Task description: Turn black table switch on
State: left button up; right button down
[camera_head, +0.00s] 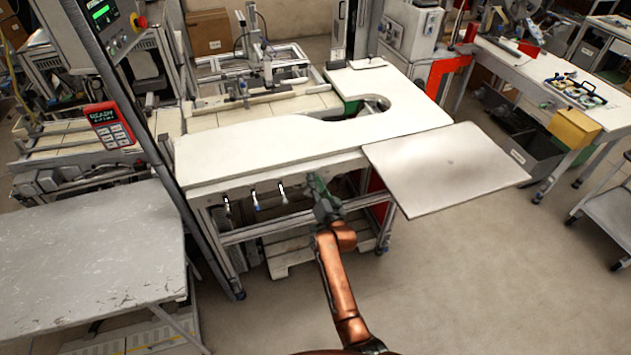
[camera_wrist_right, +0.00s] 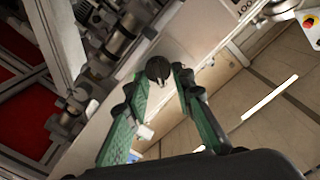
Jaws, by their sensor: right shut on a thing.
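The white table (camera_head: 290,140) has a row of small switches (camera_head: 255,200) hanging along its front edge, below the top. My right gripper (camera_head: 316,183) is at that front edge, to the right of the visible switches. In the right wrist view, a round black switch knob (camera_wrist_right: 158,69) sits between the green fingertips of my right gripper (camera_wrist_right: 160,78). The fingers are closed on its sides. In the head view this knob is hidden by the gripper. My left gripper is not in view.
A white square panel (camera_head: 445,165) juts out from the table's right side. A worn grey table (camera_head: 85,250) stands at the left, with a dark post (camera_head: 160,170) beside it. Shelves and bars lie under the white table. The floor (camera_head: 470,280) at the front right is clear.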

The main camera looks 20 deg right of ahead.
dwell(0.3)
jog(key=c, duration=1.7)
grip_release()
jog(key=shift+o, duration=0.2)
notch_tip(320, 180, up, 10)
jog(key=shift+d+f, duration=0.1)
jog(key=shift+f, duration=0.05)
